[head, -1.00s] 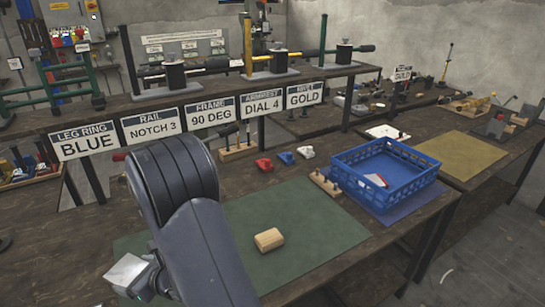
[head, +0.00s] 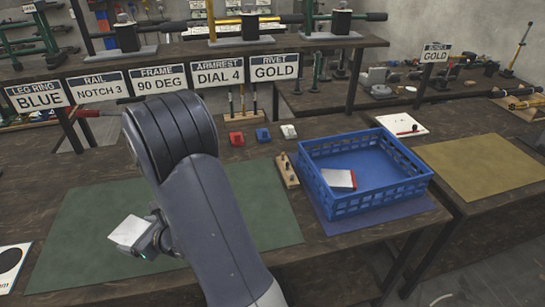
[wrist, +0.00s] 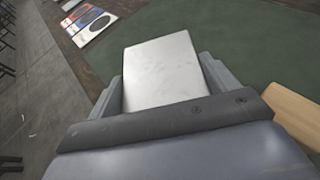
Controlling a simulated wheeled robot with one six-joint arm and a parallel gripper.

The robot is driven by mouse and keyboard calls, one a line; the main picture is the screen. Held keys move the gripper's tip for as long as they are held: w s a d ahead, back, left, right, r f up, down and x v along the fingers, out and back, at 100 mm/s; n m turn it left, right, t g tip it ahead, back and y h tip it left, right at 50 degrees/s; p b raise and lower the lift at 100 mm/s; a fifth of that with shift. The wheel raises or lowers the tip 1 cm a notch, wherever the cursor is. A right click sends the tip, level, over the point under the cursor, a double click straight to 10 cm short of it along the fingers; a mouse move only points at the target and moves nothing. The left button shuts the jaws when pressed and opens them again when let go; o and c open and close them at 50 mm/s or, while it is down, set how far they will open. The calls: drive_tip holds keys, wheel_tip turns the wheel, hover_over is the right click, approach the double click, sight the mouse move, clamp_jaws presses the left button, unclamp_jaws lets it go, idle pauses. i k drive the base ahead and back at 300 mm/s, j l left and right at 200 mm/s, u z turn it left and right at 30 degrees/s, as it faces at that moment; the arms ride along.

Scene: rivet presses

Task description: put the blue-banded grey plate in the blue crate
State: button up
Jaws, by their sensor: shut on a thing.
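My gripper (head: 150,243) is shut on a pale grey plate (head: 127,231), held at the lower left of the head view. In the wrist view the plate (wrist: 162,70) lies between the two fingers (wrist: 165,90), its broad face towards the camera. No blue band shows on the visible face. The blue crate (head: 385,196) stands right of my arm on a blue mat, well apart from the gripper. A grey plate with a red band (head: 338,180) lies inside the crate at its left side.
A wooden block (wrist: 293,112) lies on the green mat (head: 90,215). A small peg rack (head: 287,172) stands just left of the crate. Red, blue and white pieces (head: 263,135) sit behind it. Picture cards (wrist: 92,25) lie by the bench edge. Much of the green mat is clear.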

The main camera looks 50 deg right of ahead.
sight(377, 172)
drive_tip(key=k+l, duration=0.2)
drive_tip(key=l, duration=0.15)
drive_tip(key=k+l, duration=0.2)
drive_tip(key=l, duration=0.15)
drive_tip(key=k+l, duration=0.2)
drive_tip(key=l, duration=0.2)
drive_tip(key=k+l, duration=0.2)
drive_tip(key=l, duration=0.15)
drive_tip(key=k+l, duration=0.2)
drive_tip(key=l, duration=0.15)
